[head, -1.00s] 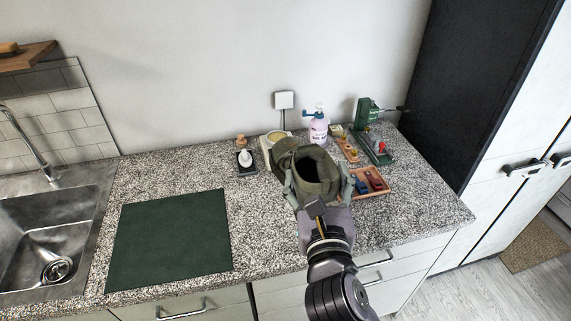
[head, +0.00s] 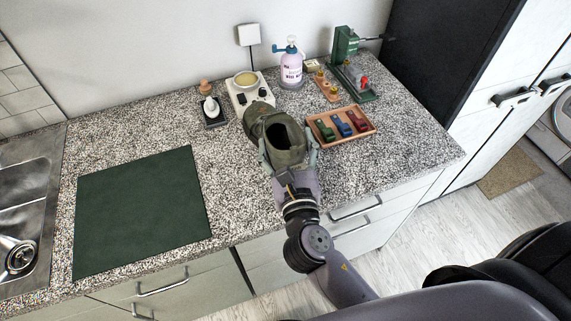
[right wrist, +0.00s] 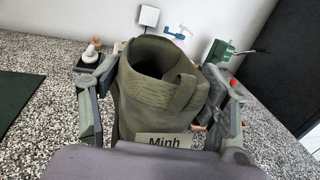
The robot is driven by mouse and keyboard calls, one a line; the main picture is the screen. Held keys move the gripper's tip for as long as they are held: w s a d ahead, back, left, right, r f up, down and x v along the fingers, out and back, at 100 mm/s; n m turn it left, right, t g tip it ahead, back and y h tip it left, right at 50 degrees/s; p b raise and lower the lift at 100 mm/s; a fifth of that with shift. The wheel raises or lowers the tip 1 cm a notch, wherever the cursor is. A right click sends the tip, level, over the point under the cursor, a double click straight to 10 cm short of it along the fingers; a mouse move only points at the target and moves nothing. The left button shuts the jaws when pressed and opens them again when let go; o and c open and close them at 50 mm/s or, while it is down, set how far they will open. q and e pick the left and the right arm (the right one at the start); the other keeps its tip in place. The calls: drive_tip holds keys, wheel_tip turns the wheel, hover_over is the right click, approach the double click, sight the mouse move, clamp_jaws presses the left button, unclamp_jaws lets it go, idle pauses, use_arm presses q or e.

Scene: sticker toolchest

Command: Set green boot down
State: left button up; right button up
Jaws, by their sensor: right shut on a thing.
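The green boot (head: 274,134) is an olive boot with its opening facing up and toward me. My right gripper (head: 287,163) is shut on it, with a finger on each side of the shaft. In the right wrist view the boot (right wrist: 160,95) stands between the two fingers of the right gripper (right wrist: 160,110), with a name label reading "Minh" (right wrist: 163,141) at its near side. The boot is over the granite counter (head: 235,185); its sole is hidden, so I cannot tell whether it touches. My left gripper is not in view.
A dark green mat (head: 140,210) lies left of the boot, beside the sink (head: 22,220). Behind stand a white device with a round dish (head: 248,92) and a spray bottle (head: 291,66). A wooden tray (head: 367,135) and a green press (head: 346,50) are to the right. Bare counter lies between mat and boot.

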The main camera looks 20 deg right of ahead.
drive_tip(key=shift+f, duration=0.7)
wheel_tip(320, 180, down, 4)
drive_tip(key=shift+r+b, duration=0.25)
drive_tip(key=shift+b, duration=0.5)
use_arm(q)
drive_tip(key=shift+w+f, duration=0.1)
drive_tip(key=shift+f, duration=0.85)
use_arm(e)
drive_tip(key=shift+f, duration=0.35)
drive_tip(key=o, duration=1.6)
drive_tip(key=shift+f, duration=0.15)
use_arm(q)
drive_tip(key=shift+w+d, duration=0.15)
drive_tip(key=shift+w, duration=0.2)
use_arm(e)
drive_tip(key=o, duration=0.4)
drive_tip(key=shift+s, duration=0.1)
drive_tip(key=shift+c, duration=0.2)
